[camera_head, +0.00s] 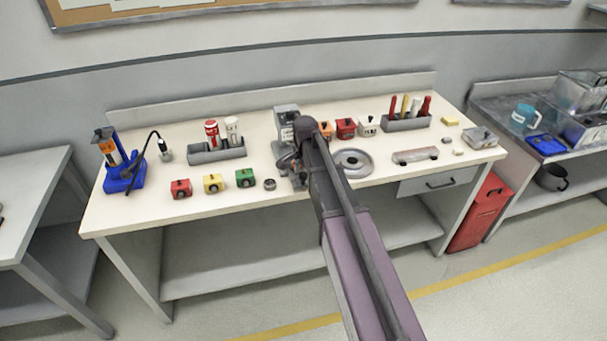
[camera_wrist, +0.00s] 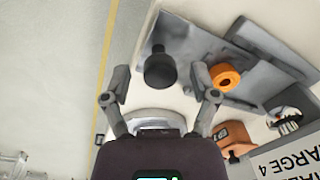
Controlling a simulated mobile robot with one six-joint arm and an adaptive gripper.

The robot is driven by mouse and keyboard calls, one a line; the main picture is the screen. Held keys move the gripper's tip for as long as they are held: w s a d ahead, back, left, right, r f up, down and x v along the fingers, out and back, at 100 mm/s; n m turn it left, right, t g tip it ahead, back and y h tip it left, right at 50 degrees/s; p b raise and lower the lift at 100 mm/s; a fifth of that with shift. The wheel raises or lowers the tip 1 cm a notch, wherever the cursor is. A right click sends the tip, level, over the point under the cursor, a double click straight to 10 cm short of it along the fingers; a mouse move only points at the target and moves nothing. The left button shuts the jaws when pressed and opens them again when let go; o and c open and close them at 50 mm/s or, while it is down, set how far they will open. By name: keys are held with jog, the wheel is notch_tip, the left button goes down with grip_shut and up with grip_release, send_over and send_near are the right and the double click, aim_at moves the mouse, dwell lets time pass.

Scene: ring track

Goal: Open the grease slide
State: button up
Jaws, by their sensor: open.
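No part is clearly marked as the grease slide, so I cannot tell which one it is. A grey machine (camera_head: 287,122) stands mid-bench, partly hidden by my arm. In the wrist view a grey plate (camera_wrist: 193,42) carries a dark round knob (camera_wrist: 160,70) and an orange ring (camera_wrist: 224,76). My gripper (camera_wrist: 161,82) is open and empty, with the knob showing between and just beyond its fingertips. I cannot tell whether they touch it.
The white workbench (camera_head: 130,190) holds red, yellow (camera_head: 213,183) and green small boxes, a round grey dish (camera_head: 352,162), a tool tray (camera_head: 406,122) and a blue-based stand (camera_head: 122,175). A drawer (camera_head: 438,182) is under the right side. A red bin (camera_head: 480,215) stands beside it.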

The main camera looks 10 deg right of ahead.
jog(key=w, duration=1)
jog(key=shift+w+a, duration=0.15)
jog(key=shift+a, duration=0.1)
jog(key=shift+s+r+p, duration=0.15)
jog(key=shift+r+p, duration=0.4)
jog(key=shift+s+r+p, duration=0.15)
jog(key=shift+r+p, duration=0.35)
notch_tip(320, 180, up, 12)
jog(key=p, duration=1.2)
jog(key=s+f+n+b, duration=0.1)
jog(key=s+n, duration=1.1)
jog(key=s, duration=1.9)
jog(key=shift+d+f+g+b, duration=0.2)
jog(key=shift+f+g+b, duration=0.1)
jog(key=shift+f+b, duration=0.1)
jog(key=shift+c, duration=0.2)
